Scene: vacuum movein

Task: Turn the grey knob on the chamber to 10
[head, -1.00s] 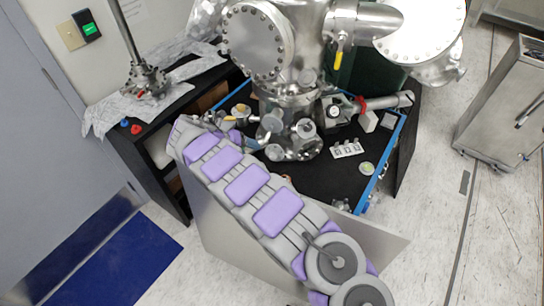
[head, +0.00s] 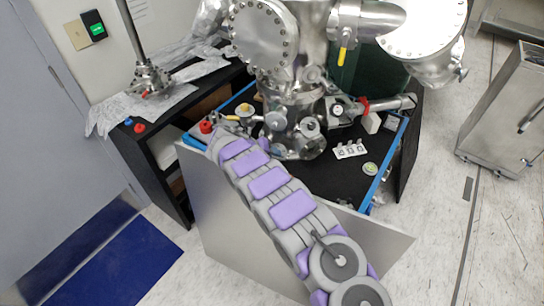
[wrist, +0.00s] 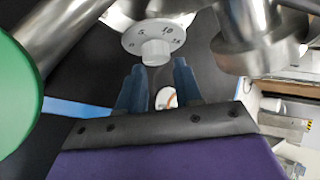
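The grey knob (wrist: 154,50) shows in the wrist view at the top middle, on a pale round dial (wrist: 154,33) with printed numbers, 10 among them. It juts toward my gripper (wrist: 157,70). My gripper's two blue fingers are apart, with nothing between them, just below the knob in the picture. The knob looks close to the fingertips but not gripped; exact contact is unclear. In the head view the steel chamber (head: 285,85) stands at the top middle. My arm reaches up to its lower left; my fingers and the knob's setting cannot be made out there.
A black bench top (head: 335,180) with a blue edge lies beneath. In the wrist view a large green disc (wrist: 15,95) is at left and steel pipework (wrist: 245,35) at upper right.

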